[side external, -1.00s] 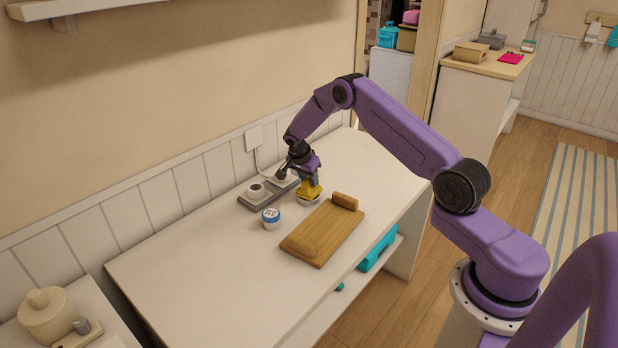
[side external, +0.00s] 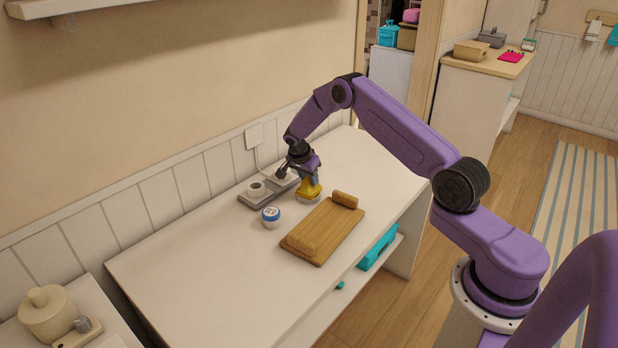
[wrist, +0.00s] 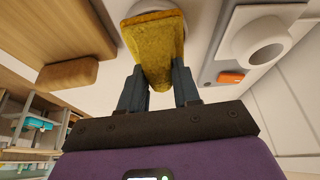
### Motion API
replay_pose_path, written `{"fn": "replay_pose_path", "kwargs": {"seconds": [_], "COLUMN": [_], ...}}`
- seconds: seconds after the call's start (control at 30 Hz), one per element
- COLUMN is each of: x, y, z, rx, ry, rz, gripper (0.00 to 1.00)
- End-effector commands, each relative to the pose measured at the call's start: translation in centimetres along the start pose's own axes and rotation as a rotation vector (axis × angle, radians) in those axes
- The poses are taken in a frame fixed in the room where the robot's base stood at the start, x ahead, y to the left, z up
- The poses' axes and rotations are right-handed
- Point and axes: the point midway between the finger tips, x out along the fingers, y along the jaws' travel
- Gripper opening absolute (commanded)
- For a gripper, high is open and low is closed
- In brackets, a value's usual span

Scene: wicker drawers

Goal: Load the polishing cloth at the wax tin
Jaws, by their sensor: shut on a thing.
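The yellow polishing cloth (side external: 309,188) is held between the two fingers of my gripper (side external: 312,177). In the wrist view the cloth (wrist: 155,45) hangs out past the fingertips (wrist: 158,85) over a white round tin (wrist: 146,8). The cloth hides much of this tin; its pale rim also shows below the cloth in the side view (side external: 309,200). I cannot tell for sure whether cloth and tin touch. A small white jar with a blue-marked lid (side external: 270,217) stands apart to the left on the table.
A wooden board (side external: 322,232) with raised end blocks lies in front of the gripper. A grey tray (side external: 257,199) with a white ring-shaped cup (side external: 256,189) sits close behind, near the wall. The left part of the white table (side external: 190,265) is clear.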

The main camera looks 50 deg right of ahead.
Motion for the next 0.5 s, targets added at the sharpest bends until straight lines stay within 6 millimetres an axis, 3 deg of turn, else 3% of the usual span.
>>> {"fn": "replay_pose_path", "kwargs": {"seconds": [0.5], "x": [-0.45], "y": [0.06], "z": [-0.11], "rx": [-0.001], "ry": [-0.002], "rz": [0.001], "gripper": [0.07]}}
